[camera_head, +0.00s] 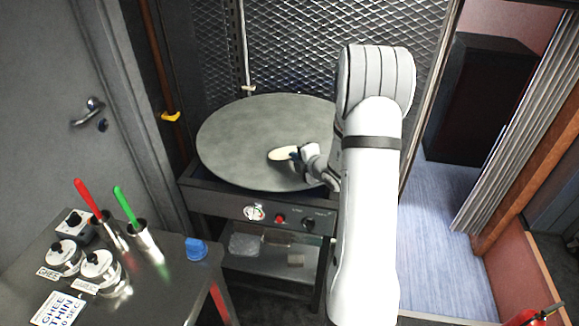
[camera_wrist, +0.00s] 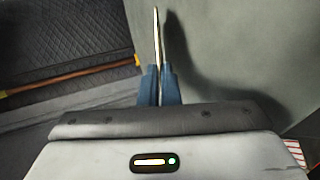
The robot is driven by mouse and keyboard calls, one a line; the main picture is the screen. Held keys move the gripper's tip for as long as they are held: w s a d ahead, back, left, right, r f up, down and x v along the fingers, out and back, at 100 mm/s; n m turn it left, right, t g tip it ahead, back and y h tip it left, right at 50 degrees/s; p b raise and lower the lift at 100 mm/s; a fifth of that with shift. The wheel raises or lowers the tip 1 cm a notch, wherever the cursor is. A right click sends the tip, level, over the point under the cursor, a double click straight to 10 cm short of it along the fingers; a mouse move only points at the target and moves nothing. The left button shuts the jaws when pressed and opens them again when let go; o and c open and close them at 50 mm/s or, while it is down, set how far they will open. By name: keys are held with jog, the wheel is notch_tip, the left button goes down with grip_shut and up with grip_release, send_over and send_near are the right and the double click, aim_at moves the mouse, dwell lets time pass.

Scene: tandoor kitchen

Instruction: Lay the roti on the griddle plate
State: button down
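The griddle plate (camera_head: 235,135) is a large round grey disc on a dark stand, in the middle of the head view. It also fills the upper right of the wrist view (camera_wrist: 255,50). My gripper (camera_head: 298,153) is over the right part of the plate. Its blue fingers (camera_wrist: 160,85) are shut on the pale roti (camera_head: 281,154). In the wrist view the roti (camera_wrist: 157,40) shows edge-on as a thin strip standing out from the fingertips. A shadow falls on the plate beside it. I cannot tell the exact gap between roti and plate. My arm hides the plate's right edge.
A steel counter (camera_head: 165,290) at lower left holds ghee and garlic pots (camera_head: 100,265), red and green handled tools in steel cups (camera_head: 148,240), and a blue item (camera_head: 196,249). A mesh screen (camera_head: 300,45) stands behind the plate. The plate's left side is bare.

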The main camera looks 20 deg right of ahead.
jog(key=shift+f, duration=0.25)
jog(key=c, duration=1.8)
grip_release()
jog(key=shift+p+v, duration=1.15)
jog(key=shift+v, duration=2.9)
